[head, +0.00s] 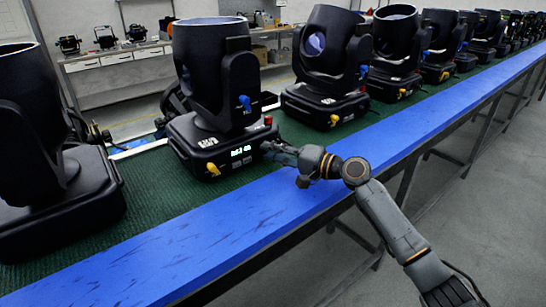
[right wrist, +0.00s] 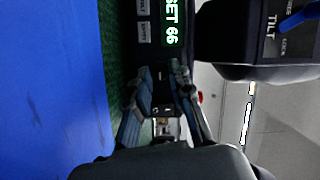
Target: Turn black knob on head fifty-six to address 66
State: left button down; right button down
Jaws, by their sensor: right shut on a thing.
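The moving head (head: 222,95) with the lit display stands on the bench, left of centre in the head view. Its base has a yellow lever (head: 213,170) and a display (head: 241,151) in front. My right gripper (head: 270,149) reaches the right end of this front panel, beside the display. In the right wrist view its fingers (right wrist: 165,80) are shut on the black knob, which they mostly hide. My left gripper is not in view.
Another black head (head: 30,130) stands at the left, and a row of similar heads (head: 330,65) runs to the back right. They stand on a green mat (head: 140,190) behind a blue bench edge (head: 220,225). Grey floor (head: 470,210) is clear at the right.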

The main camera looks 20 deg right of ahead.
jog(key=shift+f+m, duration=0.1)
jog(key=shift+m, duration=0.2)
dwell(0.4)
jog(key=c, duration=1.2)
grip_release()
jog(key=v, duration=1.2)
jog(key=shift+f, duration=0.1)
